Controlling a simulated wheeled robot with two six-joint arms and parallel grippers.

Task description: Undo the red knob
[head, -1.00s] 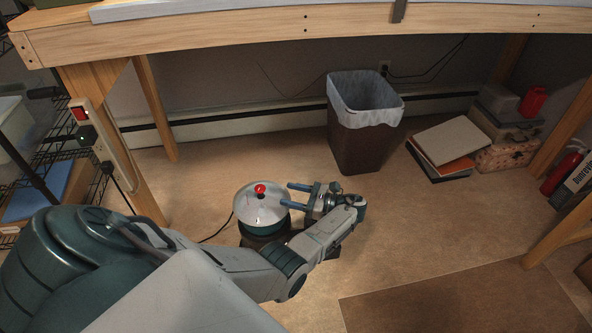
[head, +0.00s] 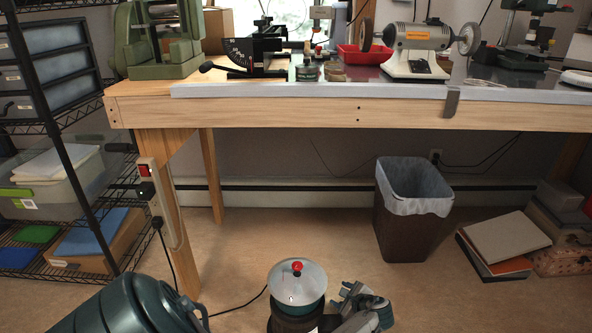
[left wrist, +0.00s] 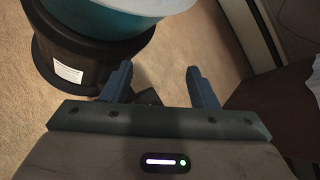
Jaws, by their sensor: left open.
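The red knob (head: 297,267) sits on top of the pale domed lid (head: 296,283) of a round machine with a teal band and a black base, which stands on the floor at the bottom of the head view. The lid looks seated on the machine. My left gripper (head: 352,290) is just right of the machine, apart from the knob. In the left wrist view, my left gripper (left wrist: 160,82) is open with nothing between its fingers. The machine's black base (left wrist: 75,72) and teal body (left wrist: 105,8) show there at the upper left; the knob is outside that view. My right gripper is not seen.
A wooden workbench (head: 300,108) with a grinder (head: 415,48) and other tools spans the back. A lined waste bin (head: 405,225) stands under it, with boxes and boards (head: 505,243) to its right. A wire shelf (head: 60,140) is at left. A cord (head: 240,310) runs from the machine.

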